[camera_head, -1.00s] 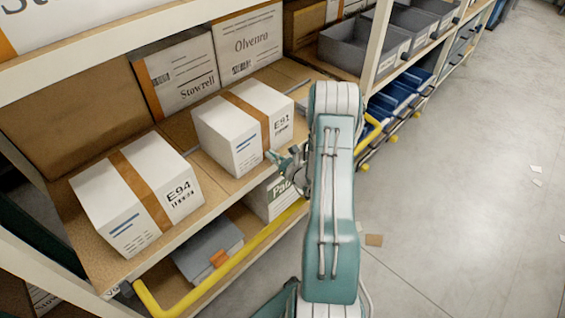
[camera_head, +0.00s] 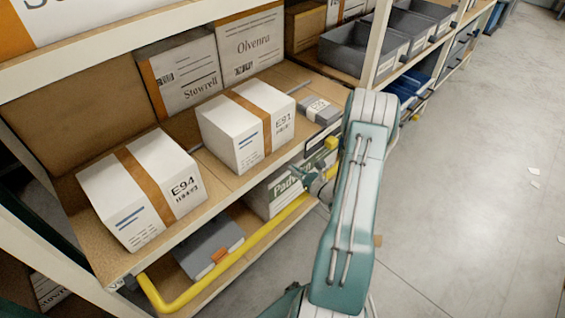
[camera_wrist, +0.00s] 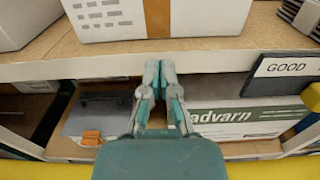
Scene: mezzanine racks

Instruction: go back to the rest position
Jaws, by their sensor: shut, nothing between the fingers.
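My gripper (camera_wrist: 159,88) is shut and empty in the wrist view, its two teal and grey fingers together. It hangs in front of the shelf edge, with a white box above it and a lower shelf behind it. In the head view my gripper (camera_head: 314,177) shows small at the left of my teal and white arm, partly hidden by it. It is apart from the box E91 (camera_head: 240,138), which sits on the shelf above and left of it. The box E94 (camera_head: 172,203) sits further left on the same shelf.
A yellow rail (camera_head: 238,257) runs along the lower shelf's front. A grey box with an orange clip (camera_head: 212,247) and a Padvarn carton (camera_head: 270,200) sit on that shelf. A small grey box (camera_head: 319,110) lies right of E91. Open floor (camera_head: 470,230) lies to the right.

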